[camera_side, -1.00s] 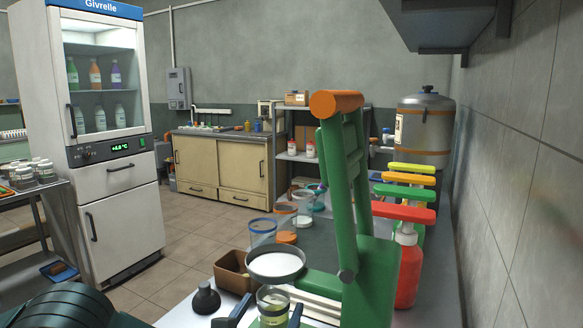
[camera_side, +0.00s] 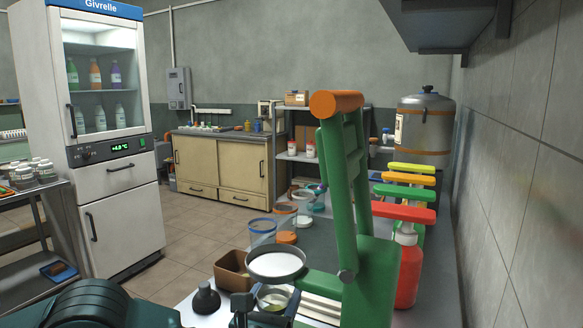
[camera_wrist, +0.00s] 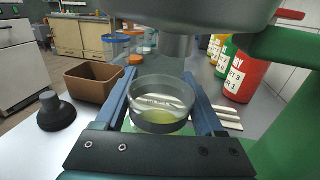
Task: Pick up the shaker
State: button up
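The shaker appears to be a clear round cup (camera_wrist: 162,98) with a grey rim and yellow-green liquid in the bottom. It stands upright below the press's round metal head. In the side view the cup (camera_side: 272,297) shows at the bottom, partly hidden by my fingers. My gripper (camera_wrist: 163,105) is low, with one blue finger on each side of the cup. Slight gaps seem to show between the fingers and its lower wall, so it looks open around the cup. The gripper (camera_side: 267,308) also shows in the side view. Contact at the far side is hidden.
The green press (camera_side: 345,190) with its orange-ended handle stands close at the right. Its metal head hangs over the cup. A black knobbed tool (camera_wrist: 55,112) and a brown box (camera_wrist: 92,83) are at the left. Coloured bottles (camera_wrist: 242,70) line the right.

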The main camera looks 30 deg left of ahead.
grip_shut()
jog(key=shift+r, duration=0.1)
jog(key=shift+r, duration=0.15)
